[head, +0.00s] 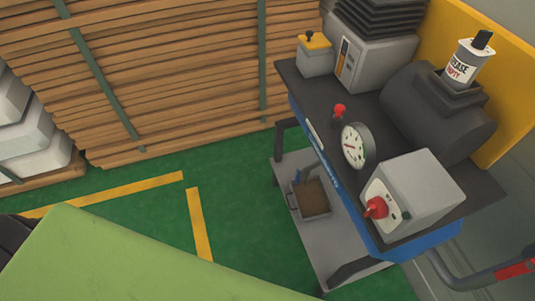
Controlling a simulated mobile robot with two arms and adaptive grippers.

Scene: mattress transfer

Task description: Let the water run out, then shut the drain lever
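A machine stand with a dark top (455,205) and blue front edge (420,240) is at the right. On it are a round pressure gauge (354,146), a small red-topped lever or knob (339,111) and a grey box with a red knob (376,208). Below, on the grey lower shelf (335,245), sits a small tray (327,193) with a brownish inside. A small blue upright part (297,177) shows at its back edge; I cannot tell whether it is the drain lever. No running water can be made out. Neither gripper is in view.
A dark cylindrical tank (435,112) and a grease can (463,65) stand at the stand's back. Stacked planks (180,70) fill the back left. A large light-green surface (130,265) covers the lower left. Green floor (240,185) with yellow lines is clear between.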

